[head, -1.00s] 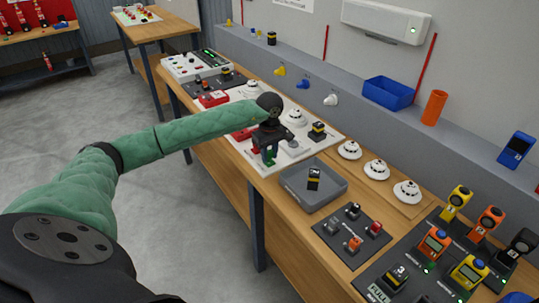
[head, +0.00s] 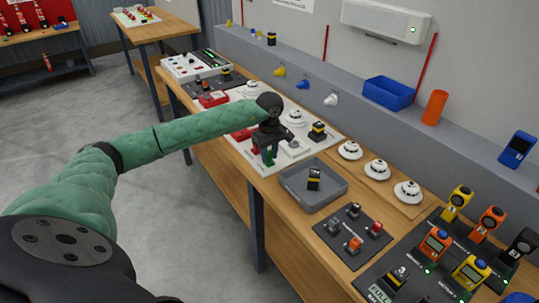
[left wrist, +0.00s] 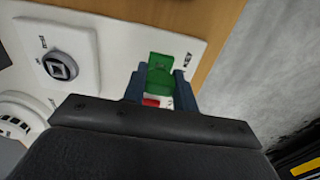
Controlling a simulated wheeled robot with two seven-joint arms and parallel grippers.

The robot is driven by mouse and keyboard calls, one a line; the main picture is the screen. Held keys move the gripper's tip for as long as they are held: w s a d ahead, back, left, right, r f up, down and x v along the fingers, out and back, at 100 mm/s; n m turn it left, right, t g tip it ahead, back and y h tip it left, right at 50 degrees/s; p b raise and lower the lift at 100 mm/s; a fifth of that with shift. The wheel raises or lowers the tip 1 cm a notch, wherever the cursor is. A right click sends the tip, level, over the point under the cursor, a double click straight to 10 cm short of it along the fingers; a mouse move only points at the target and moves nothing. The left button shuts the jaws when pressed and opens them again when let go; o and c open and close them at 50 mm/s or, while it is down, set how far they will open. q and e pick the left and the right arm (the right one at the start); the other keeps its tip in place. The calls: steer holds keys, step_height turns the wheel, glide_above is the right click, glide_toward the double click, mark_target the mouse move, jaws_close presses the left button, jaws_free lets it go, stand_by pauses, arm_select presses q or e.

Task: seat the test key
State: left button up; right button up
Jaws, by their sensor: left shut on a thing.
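My left gripper (head: 267,155) points down over the near edge of the white detector board (head: 238,149). It is shut on a small green piece, which I take to be the test key (left wrist: 160,76). In the left wrist view, the two dark blue fingers (left wrist: 157,90) stand on either side of it. Printed lettering that seems to read KEY lies beside it on the board. A red part (left wrist: 151,102) shows between the fingers, partly hidden by the gripper. I cannot tell whether the green piece touches the board or is seated. My right gripper is not in view.
A grey tray (head: 300,201) holding a black and yellow block (head: 314,179) stands right of the gripper. A square switch (left wrist: 61,67) on the board is close by. Red call points (head: 213,99) and white detectors (head: 294,117) stand around. Open floor lies in front of the bench.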

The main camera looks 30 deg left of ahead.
arm_select(q)
steer(key=shift+f+b, duration=0.6)
steer(key=shift+b, duration=0.05)
stand_by(0.8)
steer(key=o, duration=1.4)
steer(key=shift+o, duration=0.2)
steer(key=shift+r, duration=0.1)
steer(key=shift+r+p, duration=0.6)
steer(key=shift+r, duration=2.85)
